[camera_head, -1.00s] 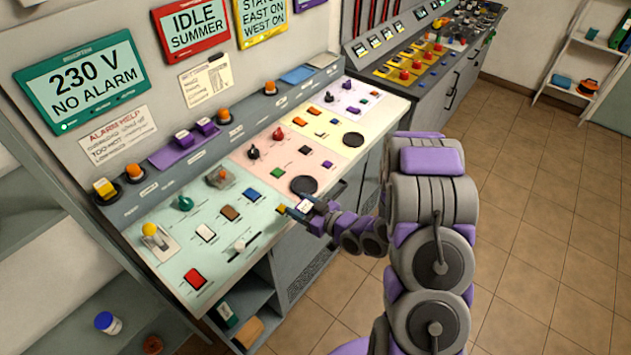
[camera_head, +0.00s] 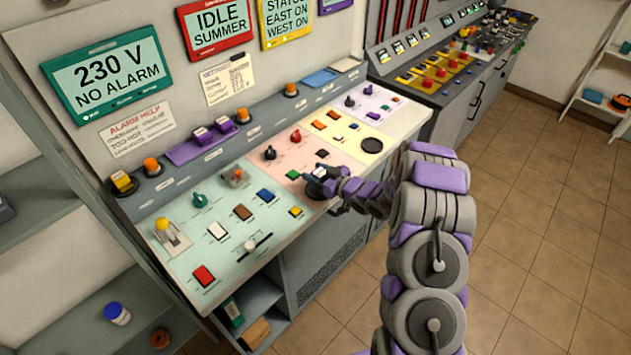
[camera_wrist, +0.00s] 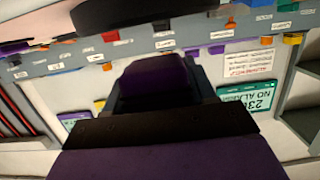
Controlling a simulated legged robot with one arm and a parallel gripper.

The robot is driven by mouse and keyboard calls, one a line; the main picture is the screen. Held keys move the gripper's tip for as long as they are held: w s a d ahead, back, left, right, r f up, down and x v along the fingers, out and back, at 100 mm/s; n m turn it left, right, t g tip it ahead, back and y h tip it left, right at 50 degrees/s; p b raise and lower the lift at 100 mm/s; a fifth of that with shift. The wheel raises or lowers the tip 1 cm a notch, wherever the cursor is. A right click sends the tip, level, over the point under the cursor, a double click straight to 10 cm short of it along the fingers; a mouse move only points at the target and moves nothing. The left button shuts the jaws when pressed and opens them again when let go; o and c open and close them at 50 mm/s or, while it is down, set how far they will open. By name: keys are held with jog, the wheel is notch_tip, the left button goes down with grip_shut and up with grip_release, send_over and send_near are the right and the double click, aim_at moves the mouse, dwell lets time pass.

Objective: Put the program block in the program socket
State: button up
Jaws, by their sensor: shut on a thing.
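My gripper (camera_head: 319,180) is over the front part of the pink panel section, by a round black disc (camera_head: 313,193) that it partly covers. It is shut on a small block with a pale top (camera_head: 320,172), which appears to be the program block; its lettering is too small to read. In the wrist view a purple and dark part of my gripper (camera_wrist: 155,80) fills the middle, and the held block cannot be made out clearly. A purple tray (camera_head: 184,154) at the back ledge holds purple blocks with white tops (camera_head: 223,124). I cannot tell which place is the program socket.
Coloured buttons and knobs stand around the gripper, including a red knob (camera_head: 295,136), a black knob (camera_head: 270,153) and a blue button (camera_head: 265,195). Another black disc (camera_head: 372,145) lies in the yellow section. The desk's front edge is close to my arm.

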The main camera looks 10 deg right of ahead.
notch_tip(320, 180, down, 4)
jog(key=shift+r+b, duration=0.15)
jog(key=shift+b, duration=0.35)
jog(key=shift+a, duration=0.3)
jog(key=o, duration=1.1)
jog(key=shift+d, duration=0.2)
jog(key=shift+r, duration=0.1)
